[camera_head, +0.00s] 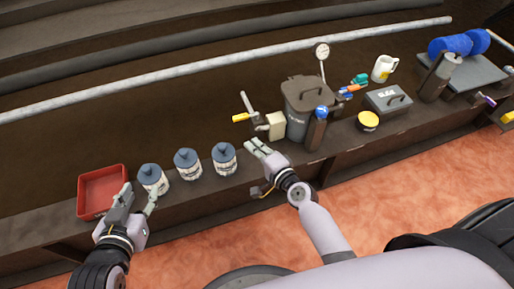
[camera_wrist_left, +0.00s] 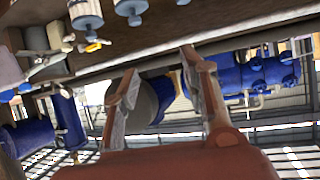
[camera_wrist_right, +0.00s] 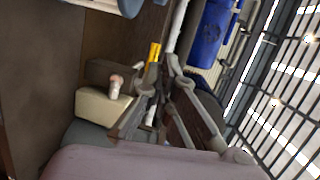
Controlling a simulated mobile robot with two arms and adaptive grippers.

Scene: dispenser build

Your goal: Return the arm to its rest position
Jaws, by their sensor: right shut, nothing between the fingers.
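My left gripper (camera_head: 138,196) is open, near the front edge of the bench beside the leftmost jar and the red tray. In the left wrist view its two fingers (camera_wrist_left: 157,75) stand apart with nothing held between them. My right gripper (camera_head: 252,146) is shut and empty, close to the bench's front edge, between the rightmost jar and the beige box. In the right wrist view its fingertips (camera_wrist_right: 168,68) are together, beside the beige box (camera_wrist_right: 103,108). That box also shows in the head view (camera_head: 275,126).
Three blue-lidded jars (camera_head: 187,164) stand in a row beside a red tray (camera_head: 103,190). A dark lidded bin (camera_head: 305,100), dark bottle (camera_head: 315,133), yellow-topped tub (camera_head: 368,121), grey box (camera_head: 388,101) and white mug (camera_head: 384,68) stand to the right. The floor (camera_head: 400,185) before the bench is clear.

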